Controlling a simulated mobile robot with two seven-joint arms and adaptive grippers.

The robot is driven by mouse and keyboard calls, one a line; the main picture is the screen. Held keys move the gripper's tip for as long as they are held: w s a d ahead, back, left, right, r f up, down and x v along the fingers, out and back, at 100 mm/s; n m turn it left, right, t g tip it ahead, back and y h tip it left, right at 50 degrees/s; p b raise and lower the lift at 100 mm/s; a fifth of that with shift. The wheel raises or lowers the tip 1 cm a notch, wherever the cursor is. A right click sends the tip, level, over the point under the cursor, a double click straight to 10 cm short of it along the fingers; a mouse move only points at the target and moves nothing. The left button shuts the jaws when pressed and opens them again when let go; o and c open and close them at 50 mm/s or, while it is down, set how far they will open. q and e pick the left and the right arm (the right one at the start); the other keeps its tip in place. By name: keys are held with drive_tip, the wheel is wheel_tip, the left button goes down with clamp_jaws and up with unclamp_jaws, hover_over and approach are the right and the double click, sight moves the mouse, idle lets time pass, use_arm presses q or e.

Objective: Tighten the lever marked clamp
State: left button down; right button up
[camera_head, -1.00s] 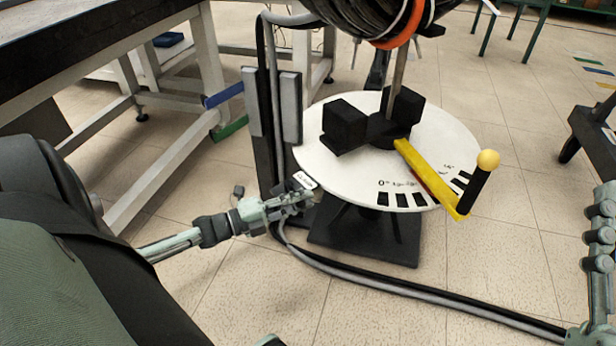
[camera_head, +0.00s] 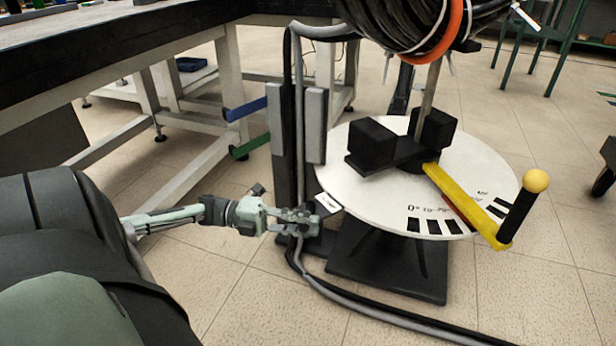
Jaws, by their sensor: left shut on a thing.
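My left gripper (camera_head: 306,222) reaches in from the left at the near left edge of a round white dial plate. It is shut on a small part there, which its fingers mostly hide. A small white label (camera_head: 328,204), too small to read, sits just above the fingertips at the plate's edge, likely the clamp lever's tag. The white dial plate (camera_head: 365,205) carries a scale and black marks. A yellow crank arm (camera_head: 457,196) with a black handle and yellow ball knob (camera_head: 536,181) lies across it, pointing to the right. My right gripper is not in view.
A coil of dark cables with an orange ring (camera_head: 445,35) hangs above the plate on a post. Black blocks (camera_head: 372,142) stand on the plate. Grey and black cables (camera_head: 390,318) run across the floor below. A workbench frame (camera_head: 228,75) stands behind left.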

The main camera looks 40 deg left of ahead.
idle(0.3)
use_arm(q)
drive_tip(key=c, duration=1.6)
unclamp_jaws()
drive_tip(key=shift+a, duration=0.1)
drive_tip(key=v, duration=1.2)
drive_tip(key=shift+s+a, duration=0.1)
